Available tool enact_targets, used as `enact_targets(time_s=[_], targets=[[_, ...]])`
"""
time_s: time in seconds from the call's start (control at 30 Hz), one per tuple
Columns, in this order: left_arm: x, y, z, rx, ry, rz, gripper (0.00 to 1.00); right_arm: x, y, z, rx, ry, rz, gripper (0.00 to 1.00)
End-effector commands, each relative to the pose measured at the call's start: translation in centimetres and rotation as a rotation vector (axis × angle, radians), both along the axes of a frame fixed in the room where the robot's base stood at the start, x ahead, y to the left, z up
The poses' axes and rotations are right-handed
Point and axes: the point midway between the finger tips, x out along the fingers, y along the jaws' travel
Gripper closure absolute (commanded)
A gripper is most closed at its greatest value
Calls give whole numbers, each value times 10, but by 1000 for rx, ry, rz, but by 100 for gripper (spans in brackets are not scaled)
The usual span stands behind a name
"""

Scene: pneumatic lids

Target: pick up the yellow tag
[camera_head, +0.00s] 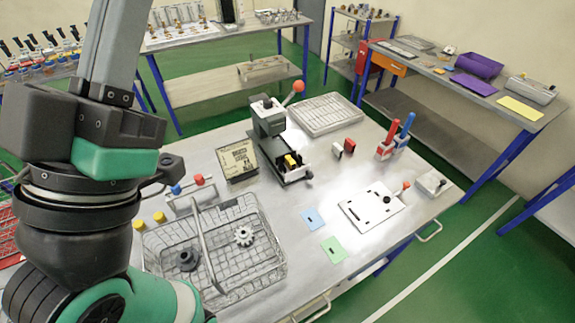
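I cannot make out a clear yellow tag on the near table. A small yellow piece (290,160) sits in the dark press (272,130) near the table's middle; I cannot tell whether it is a tag. A flat yellow sheet (520,107) lies on the bench at the far right. A blue tag (311,219) and a green tag (333,249) lie flat at the table's front, apart from each other. A large link of my arm fills the left side and hides part of the table. Neither of my grippers is in view.
A wire basket (222,295) holding a white gear (243,236) and a dark part (187,260) stands at front left. A white plate (372,208) lies at right. A grey tray (325,114) is at the back. Red and blue handles (397,140) stand upright.

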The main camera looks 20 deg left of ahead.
Motion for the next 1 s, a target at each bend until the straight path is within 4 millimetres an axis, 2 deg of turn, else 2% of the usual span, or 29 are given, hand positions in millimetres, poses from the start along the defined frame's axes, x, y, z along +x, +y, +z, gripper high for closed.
enact_targets(time_s=[0.43,0.47,0.63,0.67,1.0], targets=[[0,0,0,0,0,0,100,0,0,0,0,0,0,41],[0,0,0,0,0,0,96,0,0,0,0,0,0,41],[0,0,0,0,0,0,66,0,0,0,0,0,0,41],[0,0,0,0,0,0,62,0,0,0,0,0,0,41],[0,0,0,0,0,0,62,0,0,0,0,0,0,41]])
